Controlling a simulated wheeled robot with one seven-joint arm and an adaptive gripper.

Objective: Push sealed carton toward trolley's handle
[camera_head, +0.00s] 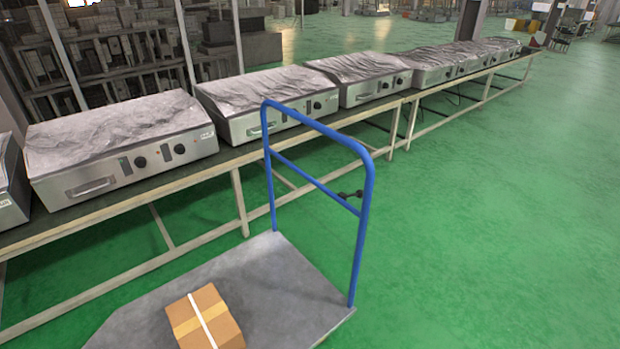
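The sealed carton (222,328) is a brown cardboard box with yellowish tape and a white strap across its top. It sits on the grey deck of the trolley (282,287), near the bottom of the view, and its lower edge is close to the frame's bottom. The trolley's blue tubular handle (366,215) stands upright at the deck's far right end, with bare deck between it and the carton. My gripper is not in view.
A long workbench (240,200) behind the trolley carries a row of steel heating appliances (130,145) with plastic-wrapped tops. Dark shelving (105,65) stands behind it. The green floor (480,220) to the right is clear.

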